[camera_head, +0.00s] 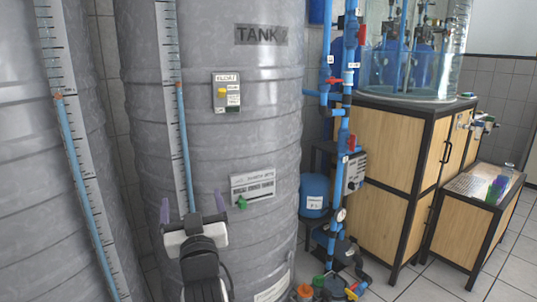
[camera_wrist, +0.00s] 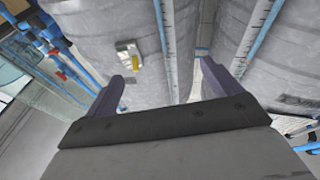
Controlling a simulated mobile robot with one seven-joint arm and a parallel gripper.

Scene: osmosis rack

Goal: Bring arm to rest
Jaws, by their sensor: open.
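My gripper (camera_head: 192,210) is in the lower middle of the head view, in front of the grey ribbed tank labelled TANK 2 (camera_head: 275,120). Its two purple-grey fingers are spread wide apart with nothing between them. In the wrist view, my gripper (camera_wrist: 170,72) shows one finger at each side, with the tank walls and a gap behind. Whether the fingers touch the tank cannot be told, but no contact shows. My arm reaches up from the bottom edge of the head view.
A wooden cabinet (camera_head: 385,160) and a low side table (camera_head: 462,228) are further right. Tiled floor (camera_head: 425,280) is free there.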

